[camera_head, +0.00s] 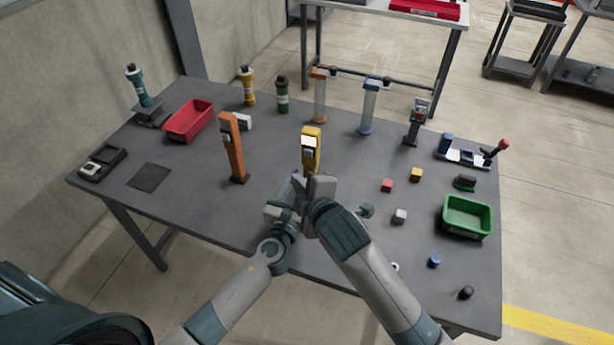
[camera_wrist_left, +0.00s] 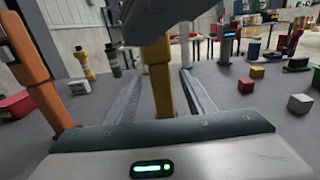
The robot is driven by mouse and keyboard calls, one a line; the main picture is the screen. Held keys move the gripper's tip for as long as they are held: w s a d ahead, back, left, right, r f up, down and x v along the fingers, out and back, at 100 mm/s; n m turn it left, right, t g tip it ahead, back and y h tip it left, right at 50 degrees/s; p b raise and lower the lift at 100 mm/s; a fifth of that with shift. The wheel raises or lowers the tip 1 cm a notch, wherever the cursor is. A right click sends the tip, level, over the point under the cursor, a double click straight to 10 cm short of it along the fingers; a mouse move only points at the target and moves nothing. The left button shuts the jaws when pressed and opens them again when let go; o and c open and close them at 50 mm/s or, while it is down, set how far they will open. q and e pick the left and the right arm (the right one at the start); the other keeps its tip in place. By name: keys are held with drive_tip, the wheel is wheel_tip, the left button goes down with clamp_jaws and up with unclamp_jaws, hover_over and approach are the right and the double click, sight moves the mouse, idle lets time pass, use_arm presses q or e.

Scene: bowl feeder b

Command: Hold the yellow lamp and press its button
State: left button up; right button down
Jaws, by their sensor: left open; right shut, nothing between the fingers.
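The yellow lamp (camera_head: 311,148) stands upright near the middle of the table, with a white panel on its upper face. Its yellow post also shows in the left wrist view (camera_wrist_left: 159,75). My left gripper (camera_wrist_left: 159,78) is open, with one finger on each side of the post and visible gaps. In the head view the left gripper (camera_head: 290,190) is partly hidden by the right. My right gripper (camera_head: 313,180) is shut and empty, just in front of the lamp. A dark shape, probably the right gripper, hides the lamp's upper part in the left wrist view. The button cannot be made out.
An orange post (camera_head: 235,150) stands left of the lamp. A red bin (camera_head: 188,121) is further left, a green bin (camera_head: 467,217) at the right. Small cubes, including a red cube (camera_head: 387,185), lie right of my arms. Several upright devices line the back.

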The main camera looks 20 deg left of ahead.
use_arm(q)
drive_tip(key=s, duration=0.9)
drive_tip(key=shift+s+d, duration=0.25)
drive_tip(key=shift+s, duration=0.15)
drive_tip(key=shift+s, duration=0.1)
drive_tip(key=s+b, duration=0.2)
drive_tip(key=s, duration=0.5)
drive_tip(key=shift+s+d, duration=0.15)
drive_tip(key=shift+s, duration=0.25)
drive_tip(key=shift+d, duration=0.1)
idle(0.3)
